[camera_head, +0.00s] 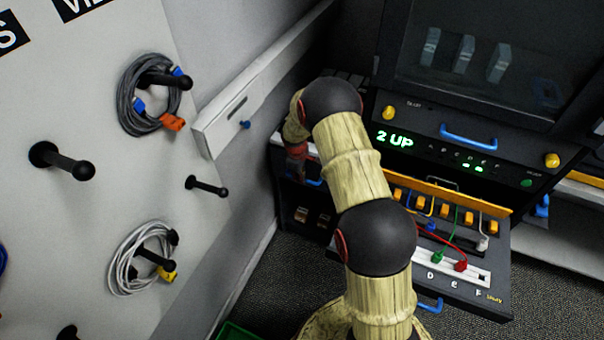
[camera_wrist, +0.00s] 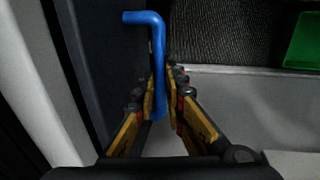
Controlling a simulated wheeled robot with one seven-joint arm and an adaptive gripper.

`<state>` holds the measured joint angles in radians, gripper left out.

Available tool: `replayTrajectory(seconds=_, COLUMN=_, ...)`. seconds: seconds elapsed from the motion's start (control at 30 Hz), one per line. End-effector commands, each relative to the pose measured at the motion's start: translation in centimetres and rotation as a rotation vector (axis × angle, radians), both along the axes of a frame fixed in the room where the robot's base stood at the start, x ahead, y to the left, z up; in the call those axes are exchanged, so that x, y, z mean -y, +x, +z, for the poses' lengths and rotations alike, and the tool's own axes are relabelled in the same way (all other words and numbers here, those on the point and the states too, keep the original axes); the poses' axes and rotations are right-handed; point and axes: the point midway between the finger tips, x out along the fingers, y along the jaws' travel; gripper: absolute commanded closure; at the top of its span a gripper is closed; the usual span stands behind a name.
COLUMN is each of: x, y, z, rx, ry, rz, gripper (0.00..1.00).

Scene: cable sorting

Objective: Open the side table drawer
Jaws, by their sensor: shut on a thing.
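A blue bar handle (camera_wrist: 157,50) stands out from a dark panel (camera_wrist: 95,60), which looks like the drawer front, in the wrist view. My gripper (camera_wrist: 161,103) has its yellow-and-black fingers closed on either side of the handle's lower part. In the head view my gripper (camera_head: 297,158) is at the narrow dark side unit left of the console, partly hidden by my arm. A bit of blue handle (camera_head: 314,182) shows just below it. How far the drawer stands out cannot be told.
The console (camera_head: 450,155) with its cable panel (camera_head: 450,260) stands to the right. A white pegboard (camera_head: 90,200) with hanging cables is on the left. A white ledge (camera_head: 225,125) runs along the wall. A green bin (camera_head: 235,332) sits on the floor.

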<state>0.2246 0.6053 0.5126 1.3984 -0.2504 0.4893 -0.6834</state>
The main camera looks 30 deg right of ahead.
Motion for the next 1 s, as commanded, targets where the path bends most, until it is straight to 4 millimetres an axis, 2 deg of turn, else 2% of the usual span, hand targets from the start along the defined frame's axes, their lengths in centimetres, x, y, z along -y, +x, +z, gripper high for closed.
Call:
replayTrajectory(seconds=0.27, x=-5.0, y=-3.8, z=0.1, rx=-0.004, ry=0.002, rz=0.005, gripper=1.0)
replayTrajectory(seconds=0.8, x=-16.8, y=-13.0, z=-0.1, rx=-0.001, ry=0.001, rz=0.007, gripper=1.0)
replayTrajectory(seconds=1.0, x=-20.4, y=-15.9, z=-0.2, rx=-0.002, ry=0.001, rz=0.006, gripper=1.0)
